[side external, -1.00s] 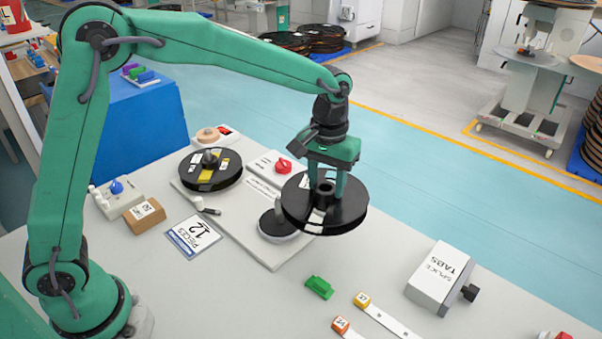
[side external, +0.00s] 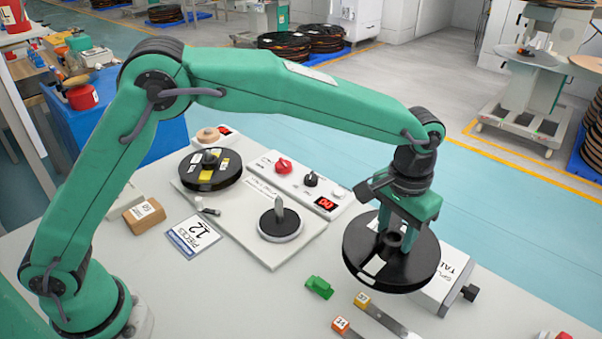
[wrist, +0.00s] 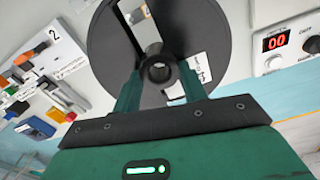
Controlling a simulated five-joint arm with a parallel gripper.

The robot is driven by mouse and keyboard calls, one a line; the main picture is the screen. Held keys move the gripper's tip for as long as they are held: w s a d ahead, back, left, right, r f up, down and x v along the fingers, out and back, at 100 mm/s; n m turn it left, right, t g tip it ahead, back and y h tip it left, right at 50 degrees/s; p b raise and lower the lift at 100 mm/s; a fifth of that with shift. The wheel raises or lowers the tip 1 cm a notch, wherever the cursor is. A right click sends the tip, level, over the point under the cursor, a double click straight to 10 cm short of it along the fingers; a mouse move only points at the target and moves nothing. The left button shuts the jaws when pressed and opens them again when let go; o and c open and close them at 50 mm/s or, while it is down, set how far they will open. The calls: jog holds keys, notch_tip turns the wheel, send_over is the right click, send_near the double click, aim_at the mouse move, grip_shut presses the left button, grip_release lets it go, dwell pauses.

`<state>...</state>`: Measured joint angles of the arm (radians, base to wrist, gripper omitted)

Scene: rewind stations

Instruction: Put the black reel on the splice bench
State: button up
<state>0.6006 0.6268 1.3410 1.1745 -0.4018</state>
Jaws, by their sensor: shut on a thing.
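The black reel (side external: 375,269) is a wide dark disc with white label patches and a raised hub. My gripper (side external: 393,238) is shut on its hub and holds it above the table, over the box marked splice tabs. In the wrist view the reel (wrist: 103,62) fills the upper middle, with my gripper's fingers (wrist: 158,85) on either side of the hub. No surface is plainly labelled as the splice bench. The table has a bare grey top (side external: 240,290) around orange and yellow tags on strips.
A white board (side external: 245,238) bears an empty spindle (side external: 279,219) and a second black reel with yellow patches (side external: 202,178). A control panel (side external: 300,178) stands behind. The splice tabs box (side external: 452,290) is partly hidden by the held reel. A green clip (side external: 319,287) lies in front.

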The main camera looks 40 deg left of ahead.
jog(key=w+a+f, duration=0.6)
jog(key=w, duration=0.3)
jog(key=shift+a+f, duration=0.25)
jog(key=shift+f, duration=0.1)
jog(key=shift+w, duration=0.1)
jog(key=shift+f, duration=2)
jog(key=shift+f, duration=0.1)
jog(key=o, duration=1.1)
notch_tip(320, 180, up, 12)
jog(key=shift+r, duration=0.15)
